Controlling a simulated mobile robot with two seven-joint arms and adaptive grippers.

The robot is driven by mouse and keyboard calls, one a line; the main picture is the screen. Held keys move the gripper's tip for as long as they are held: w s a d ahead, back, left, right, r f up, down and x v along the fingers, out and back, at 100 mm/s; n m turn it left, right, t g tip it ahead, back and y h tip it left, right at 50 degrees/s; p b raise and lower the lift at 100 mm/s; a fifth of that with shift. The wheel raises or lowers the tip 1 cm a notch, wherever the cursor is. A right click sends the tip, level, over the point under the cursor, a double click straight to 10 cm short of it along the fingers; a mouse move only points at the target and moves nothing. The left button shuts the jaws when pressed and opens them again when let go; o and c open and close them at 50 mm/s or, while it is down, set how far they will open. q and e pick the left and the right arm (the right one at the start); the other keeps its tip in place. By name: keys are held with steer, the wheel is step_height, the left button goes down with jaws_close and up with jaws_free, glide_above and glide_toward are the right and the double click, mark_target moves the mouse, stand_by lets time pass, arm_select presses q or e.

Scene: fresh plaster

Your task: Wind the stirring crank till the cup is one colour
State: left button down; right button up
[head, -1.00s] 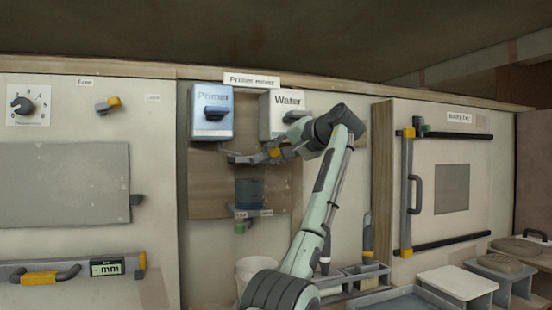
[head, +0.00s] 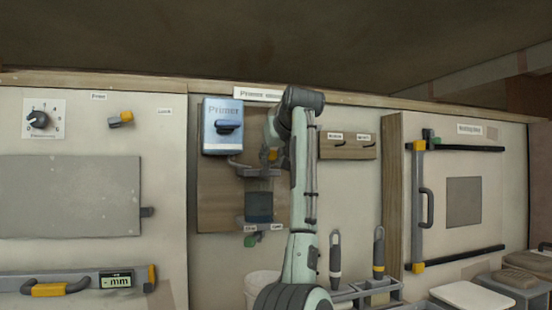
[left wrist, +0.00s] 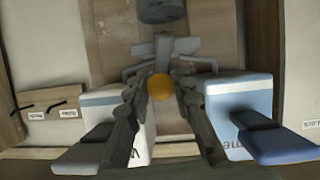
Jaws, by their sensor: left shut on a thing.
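The stirring crank's grey bar shows beneath the primer tank in the head view (head: 248,169). Its orange knob (left wrist: 160,87) lies between the fingers of my left gripper (left wrist: 158,90) in the left wrist view, and the fingers are shut on it. The gripper also shows partly in the head view (head: 268,157), largely behind my arm. The cup (head: 259,207) is a dark blue-grey cylinder below the crank; its edge also shows at the top of the left wrist view (left wrist: 162,10). I cannot tell from here whether its contents are one even colour. My right gripper is not in view.
The blue primer tank (head: 223,126) hangs just above the crank. The white water tank (left wrist: 115,112) is beside it, hidden by my arm in the head view. A hook board (head: 347,146), brushes (head: 379,250) and a rack are to the right.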

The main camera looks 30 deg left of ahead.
arm_select(q)
steer(key=shift+s+a+f+n+t+h, duration=0.3)
steer(key=shift+n+t+h, duration=0.2)
steer(key=shift+n, duration=0.4)
steer(key=s+n+t, duration=0.1)
steer(key=n, duration=0.1)
steer(key=a+n+t+h+b, duration=0.1)
steer(key=n, duration=0.2)
steer(key=s+a+f+n+t, duration=0.1)
steer(key=n+t, duration=0.1)
steer(key=shift+s+a+h, duration=0.1)
steer(key=shift+s+h, duration=0.2)
steer(key=shift+s, duration=0.05)
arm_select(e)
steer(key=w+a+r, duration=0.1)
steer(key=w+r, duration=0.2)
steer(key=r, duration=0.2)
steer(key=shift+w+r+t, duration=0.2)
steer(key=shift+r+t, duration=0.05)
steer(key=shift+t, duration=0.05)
arm_select(q)
steer(key=shift+r+n, duration=0.1)
steer(key=shift+n, duration=0.2)
